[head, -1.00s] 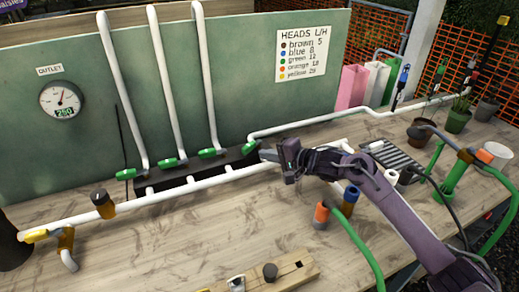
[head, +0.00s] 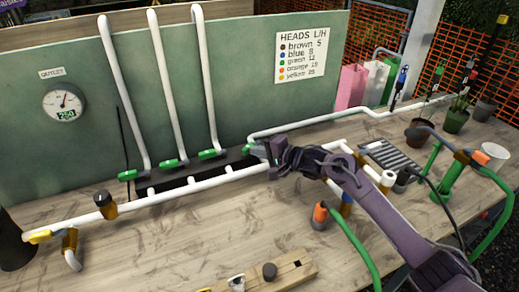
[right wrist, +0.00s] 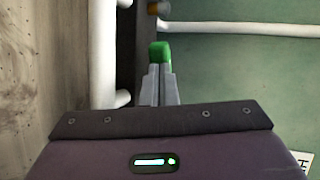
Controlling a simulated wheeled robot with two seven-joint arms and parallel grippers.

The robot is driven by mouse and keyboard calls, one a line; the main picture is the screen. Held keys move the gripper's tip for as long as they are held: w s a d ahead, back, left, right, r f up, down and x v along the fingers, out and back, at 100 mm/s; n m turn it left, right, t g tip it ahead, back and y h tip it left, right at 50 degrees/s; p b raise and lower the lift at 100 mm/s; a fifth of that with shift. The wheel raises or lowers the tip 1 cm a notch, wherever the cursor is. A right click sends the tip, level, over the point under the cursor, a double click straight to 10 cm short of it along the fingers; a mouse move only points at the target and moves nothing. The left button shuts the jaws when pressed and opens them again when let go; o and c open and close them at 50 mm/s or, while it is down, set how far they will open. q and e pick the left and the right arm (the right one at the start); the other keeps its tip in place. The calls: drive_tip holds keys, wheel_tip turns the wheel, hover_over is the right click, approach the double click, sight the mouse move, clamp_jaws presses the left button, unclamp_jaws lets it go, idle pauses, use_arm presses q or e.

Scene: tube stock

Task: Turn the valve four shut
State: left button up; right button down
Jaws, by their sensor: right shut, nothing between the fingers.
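The fourth green valve from the left (head: 254,149) sits on the white pipework at the foot of the green board, partly hidden by my right gripper (head: 267,150). In the right wrist view, its green handle (right wrist: 160,51) stands just beyond the tips of my closed fingers (right wrist: 160,70). No object is between the fingers; whether the tips touch the handle I cannot tell. Three other green valves sit to the left: the first (head: 128,175), the second (head: 170,163) and the third (head: 209,154). My left gripper is not in view.
A long white pipe (head: 195,187) runs along the table in front of the valves. A round gauge (head: 64,103) and a sign (head: 300,55) are on the board. An orange-topped fitting with a green hose (head: 321,215) stands near my right arm.

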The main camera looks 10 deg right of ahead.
sight(247, 150)
drive_tip(key=shift+a, duration=0.15)
drive_tip(key=a+m+t+h+p, duration=0.1)
drive_tip(key=m+h+p, duration=0.1)
drive_tip(key=w+a+m+t+h+p, duration=0.1)
drive_tip(key=m+h+p, duration=0.1)
drive_tip(key=shift+a+h, duration=0.2)
drive_tip(key=shift+h, duration=0.1)
drive_tip(key=shift+w+a, duration=0.1)
drive_tip(key=shift+w, duration=0.05)
idle(0.4)
idle(0.4)
